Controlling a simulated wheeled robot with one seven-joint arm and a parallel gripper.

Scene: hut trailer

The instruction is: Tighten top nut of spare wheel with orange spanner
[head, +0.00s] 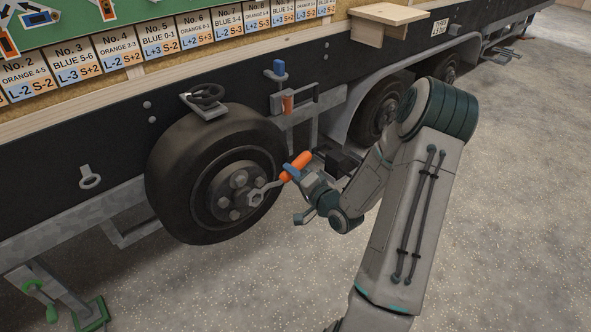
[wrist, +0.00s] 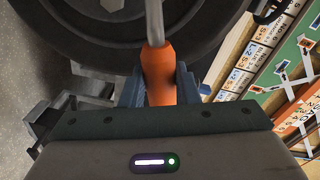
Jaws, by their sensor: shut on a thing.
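The spare wheel (head: 168,178) is mounted upright on the trailer's side in the head view, with several nuts on its hub. The top nut (head: 240,178) shows uncovered. The orange spanner (head: 298,162) slants down-left from my gripper (head: 291,173), its grey open end at the hub's right side, lower than the top nut. I cannot tell whether that end touches a nut. In the wrist view, my gripper (wrist: 158,90) is shut on the orange handle (wrist: 158,68); the grey shaft runs up over the dark tyre (wrist: 85,25), its end out of frame.
A dark clamp handle (head: 207,95) sits above the wheel. A bracket with blue and red parts (head: 282,100) is right of it. Another wheel (head: 378,108) stands behind my arm. A green-footed support (head: 88,314) is at lower left. The gravel floor (head: 230,290) in front is clear.

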